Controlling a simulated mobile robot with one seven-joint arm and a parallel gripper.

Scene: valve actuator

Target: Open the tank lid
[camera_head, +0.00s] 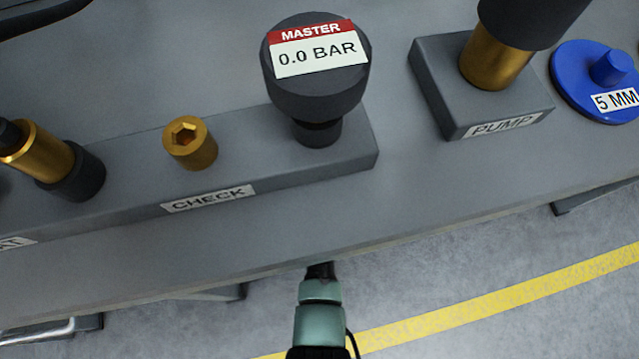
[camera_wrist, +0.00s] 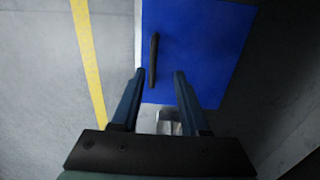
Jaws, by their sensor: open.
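No part labelled as a tank or lid shows in either view. In the wrist view a flat blue panel (camera_wrist: 205,50) carries a dark bar handle (camera_wrist: 153,60); I cannot tell whether this is the tank lid. My gripper (camera_wrist: 160,73) is open in the wrist view, with nothing between its fingers. The handle appears between the fingertips, closer to the left one, and I cannot tell how far off it is. The head view shows part of my arm below the bench edge, but not the gripper's fingers.
A grey bench (camera_head: 450,195) fills the head view. It bears a MASTER gauge (camera_head: 315,85) reading 0.0 BAR, a brass CHECK fitting (camera_head: 190,145), a PUMP block (camera_head: 480,95) and a blue 5 MM disc (camera_head: 580,85). A yellow line (camera_head: 480,305) crosses the floor.

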